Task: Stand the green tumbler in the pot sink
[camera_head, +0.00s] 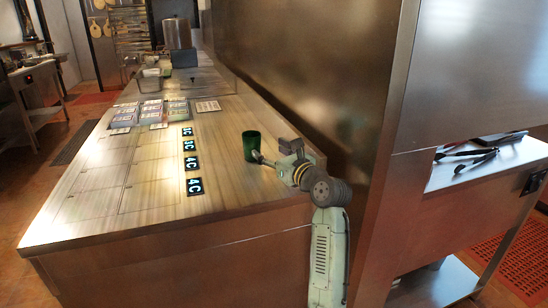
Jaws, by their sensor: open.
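The green tumbler (250,143) stands upright on the wooden counter, right of the dark number tiles. My gripper (260,156) reaches in from the right, open, with its fingertips at the tumbler's right side. The picture is too small to tell whether they touch the tumbler or reach around it.
The long wooden counter (95,205) is mostly clear at its near left. Dark number tiles (192,163) and menu cards (151,111) lie on it. A steel wall (300,70) rises along its right side. Tongs (470,153) lie on a shelf at right.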

